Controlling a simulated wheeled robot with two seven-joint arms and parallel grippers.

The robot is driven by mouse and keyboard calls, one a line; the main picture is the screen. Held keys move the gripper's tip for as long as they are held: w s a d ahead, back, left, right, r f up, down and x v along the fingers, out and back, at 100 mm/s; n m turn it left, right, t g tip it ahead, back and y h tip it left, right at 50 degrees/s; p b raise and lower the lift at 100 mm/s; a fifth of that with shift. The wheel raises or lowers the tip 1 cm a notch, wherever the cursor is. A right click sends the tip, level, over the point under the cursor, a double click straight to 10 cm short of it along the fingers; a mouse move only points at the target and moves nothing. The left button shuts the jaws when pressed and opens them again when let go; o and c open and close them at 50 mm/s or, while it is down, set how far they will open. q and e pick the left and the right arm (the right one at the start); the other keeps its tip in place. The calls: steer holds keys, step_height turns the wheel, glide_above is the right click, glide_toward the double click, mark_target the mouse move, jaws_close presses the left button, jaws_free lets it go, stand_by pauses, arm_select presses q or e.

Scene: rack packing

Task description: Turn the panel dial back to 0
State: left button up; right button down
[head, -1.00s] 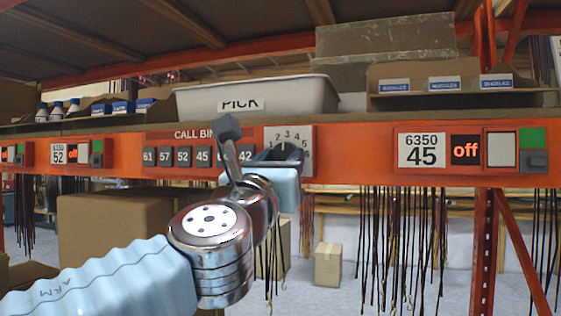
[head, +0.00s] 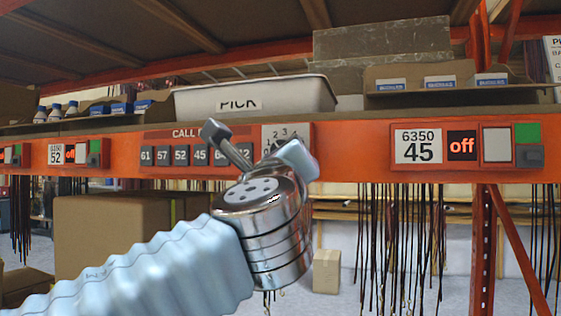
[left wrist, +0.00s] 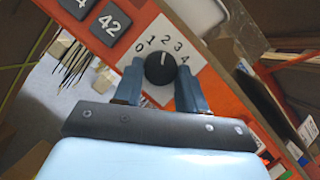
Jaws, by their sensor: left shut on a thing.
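The panel dial is a round black knob (left wrist: 160,69) on a white plate (left wrist: 184,38) with printed numbers, seen in the left wrist view. Its white mark points near the 2. My left gripper (left wrist: 160,78) is shut on the knob, one blue-grey finger on each side. In the head view the gripper covers most of the knob, and only the upper part of the dial plate (head: 287,131) shows above it. The wrist view is tilted against the panel. My right gripper is not in view.
The orange beam (head: 350,150) carries a row of dark number tiles (head: 180,157) left of the dial and a "6350 45" label (head: 418,146) with an "off" display (head: 462,145) to the right. A white PICK bin (head: 300,92) stands above. Black cords (head: 400,235) hang below.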

arm_select(q)
steer(key=n+g+y, duration=0.1)
steer(key=n, duration=0.3)
steer(key=n+g+y+p, duration=0.1)
steer(key=n, duration=0.3)
steer(key=r+n+g+y+p, duration=0.1)
steer(key=n, duration=0.3)
steer(key=shift+s+d+n+g, duration=0.1)
steer(key=shift+d+n+g, duration=0.1)
steer(key=shift+n+g, duration=0.15)
steer(key=o, duration=1.1)
steer(key=shift+c, duration=0.2)
steer(key=s+d+b, duration=0.1)
steer(key=s, duration=1.2)
steer(key=shift+s+b, duration=0.35)
steer(key=shift+s, duration=0.05)
